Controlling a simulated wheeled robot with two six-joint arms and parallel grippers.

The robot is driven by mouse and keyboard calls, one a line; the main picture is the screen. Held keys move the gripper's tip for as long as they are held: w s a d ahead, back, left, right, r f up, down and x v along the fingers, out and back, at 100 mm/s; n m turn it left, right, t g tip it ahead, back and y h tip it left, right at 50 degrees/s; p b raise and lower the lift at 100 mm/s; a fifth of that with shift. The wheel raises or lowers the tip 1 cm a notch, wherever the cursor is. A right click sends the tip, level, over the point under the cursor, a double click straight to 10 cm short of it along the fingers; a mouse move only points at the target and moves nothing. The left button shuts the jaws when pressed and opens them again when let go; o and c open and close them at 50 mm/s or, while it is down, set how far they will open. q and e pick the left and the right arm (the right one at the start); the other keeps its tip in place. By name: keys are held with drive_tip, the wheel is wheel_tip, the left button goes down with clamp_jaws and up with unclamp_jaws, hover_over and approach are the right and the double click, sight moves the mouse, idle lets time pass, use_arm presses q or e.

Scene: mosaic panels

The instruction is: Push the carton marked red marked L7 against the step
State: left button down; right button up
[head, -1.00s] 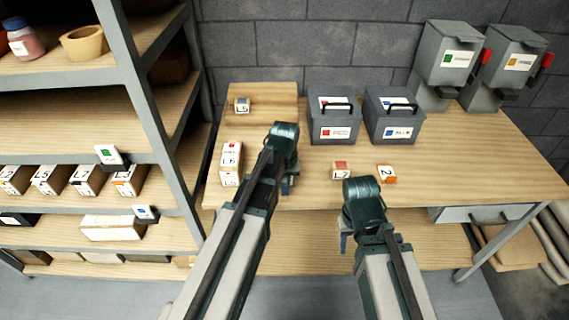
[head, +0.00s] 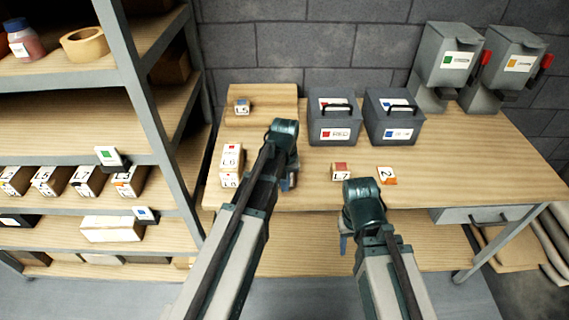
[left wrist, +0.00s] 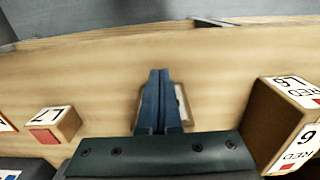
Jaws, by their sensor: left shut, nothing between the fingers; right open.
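The carton marked L7 (head: 341,171), with a red patch on top, stands near the table's front edge in the head view. In the left wrist view the L7 carton (left wrist: 53,125) is at the left, apart from my fingers. The wooden step (head: 272,106) is a raised block at the table's back left. My left gripper (head: 291,184) is shut and empty, left of L7; its fingertips (left wrist: 160,74) show in the left wrist view. A pale item is partly hidden behind them. My right gripper (head: 344,243) is open, below L7 at the front edge; its fingers are mostly hidden.
A carton marked L5 (head: 242,107) sits on the step. The red-marked L6 carton (head: 231,158) and another carton (head: 230,181) stand left of my left arm. A card marked 2 (head: 387,175) lies right of L7. Two grey boxes (head: 334,120) (head: 392,122) stand behind.

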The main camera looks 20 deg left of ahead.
use_arm(q)
drive_tip(key=shift+w+a, duration=0.2)
drive_tip(key=shift+w, duration=0.4)
drive_tip(key=shift+w+a, duration=0.2)
drive_tip(key=shift+w, duration=0.55)
drive_tip(key=shift+w+a, duration=0.2)
drive_tip(key=shift+w, duration=0.5)
drive_tip(key=shift+w+a, duration=0.2)
drive_tip(key=shift+w, duration=0.5)
drive_tip(key=shift+w+a, duration=0.1)
drive_tip(key=shift+w, duration=0.25)
drive_tip(key=shift+w+a, duration=0.25)
drive_tip(key=shift+w, duration=0.6)
drive_tip(key=shift+w+a, duration=0.25)
drive_tip(key=shift+w, duration=0.6)
drive_tip(key=shift+w+a, duration=0.1)
drive_tip(key=shift+w, duration=0.3)
drive_tip(key=shift+w+a, duration=0.2)
drive_tip(key=shift+w, duration=0.5)
drive_tip(key=shift+w+a, duration=0.2)
drive_tip(key=shift+w, duration=0.5)
drive_tip(key=shift+w+a, duration=0.15)
drive_tip(key=shift+w, duration=0.2)
drive_tip(key=shift+w+a, duration=0.2)
drive_tip(key=shift+w, duration=0.5)
drive_tip(key=shift+w+a, duration=0.2)
drive_tip(key=shift+w, duration=0.5)
